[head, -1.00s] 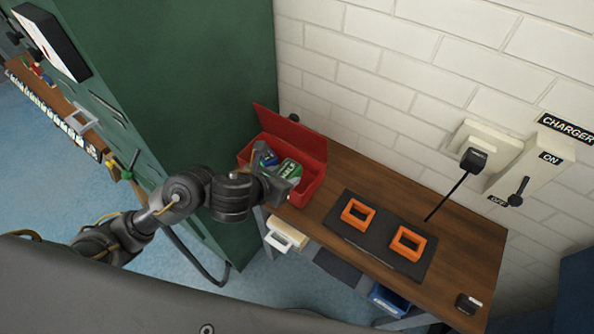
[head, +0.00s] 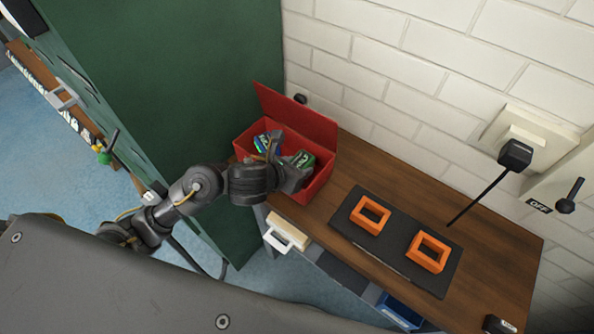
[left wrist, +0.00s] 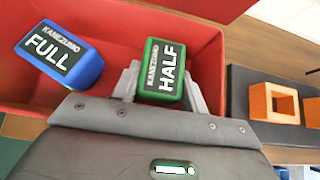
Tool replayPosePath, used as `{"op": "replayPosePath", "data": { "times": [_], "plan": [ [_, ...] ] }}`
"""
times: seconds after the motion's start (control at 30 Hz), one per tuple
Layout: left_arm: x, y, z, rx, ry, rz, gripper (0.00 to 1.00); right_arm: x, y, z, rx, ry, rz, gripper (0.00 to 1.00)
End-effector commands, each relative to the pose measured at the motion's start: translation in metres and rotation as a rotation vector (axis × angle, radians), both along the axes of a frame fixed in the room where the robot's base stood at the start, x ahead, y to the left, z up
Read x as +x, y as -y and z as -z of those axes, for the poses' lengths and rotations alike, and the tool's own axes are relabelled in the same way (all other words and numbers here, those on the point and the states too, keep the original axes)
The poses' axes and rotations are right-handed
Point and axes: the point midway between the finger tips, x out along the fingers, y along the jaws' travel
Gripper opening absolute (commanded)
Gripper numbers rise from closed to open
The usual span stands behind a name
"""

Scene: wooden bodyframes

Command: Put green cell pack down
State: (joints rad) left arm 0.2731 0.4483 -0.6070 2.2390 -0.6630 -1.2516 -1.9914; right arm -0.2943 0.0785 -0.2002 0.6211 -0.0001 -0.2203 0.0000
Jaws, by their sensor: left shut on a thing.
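The green cell pack (left wrist: 163,70), labelled HALF, is between the fingers of my left gripper (left wrist: 160,85) in the left wrist view. My left gripper is shut on it. In the head view the green pack (head: 303,159) shows at the left gripper (head: 292,170), inside or just over the open red box (head: 318,186). I cannot tell whether the pack touches the box floor. A blue cell pack (left wrist: 60,55), labelled FULL, lies in the red box to the left of the green one. My right gripper is not in view.
Two orange square holders (head: 370,215) (head: 428,252) sit on a black mat (head: 395,240) to the right on the wooden bench (head: 480,270). The red box's lid (head: 297,113) stands open at the back. A green cabinet (head: 190,90) is close on the left.

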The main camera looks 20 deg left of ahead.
Motion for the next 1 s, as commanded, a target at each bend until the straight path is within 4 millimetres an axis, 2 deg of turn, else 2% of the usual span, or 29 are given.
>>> {"op": "replayPosePath", "data": {
  "times": [0.17,0.37,0.4,0.57,0.83,1.0],
  "plan": [
    [0.001,0.000,0.000,-0.002,0.003,0.001,0.16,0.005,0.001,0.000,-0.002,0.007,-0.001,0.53],
    [0.001,0.001,0.004,-0.001,0.003,0.001,0.16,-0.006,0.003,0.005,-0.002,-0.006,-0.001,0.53],
    [0.000,0.000,0.004,0.000,0.001,0.001,0.46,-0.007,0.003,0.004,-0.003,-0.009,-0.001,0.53],
    [0.000,0.000,0.003,0.000,0.001,0.001,0.65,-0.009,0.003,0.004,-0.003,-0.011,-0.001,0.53],
    [0.000,0.000,0.002,0.000,0.001,0.000,0.65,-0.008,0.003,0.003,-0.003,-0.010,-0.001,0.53],
    [-0.008,-0.003,-0.012,0.000,0.002,0.001,0.65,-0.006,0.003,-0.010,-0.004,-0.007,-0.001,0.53]
  ]
}}
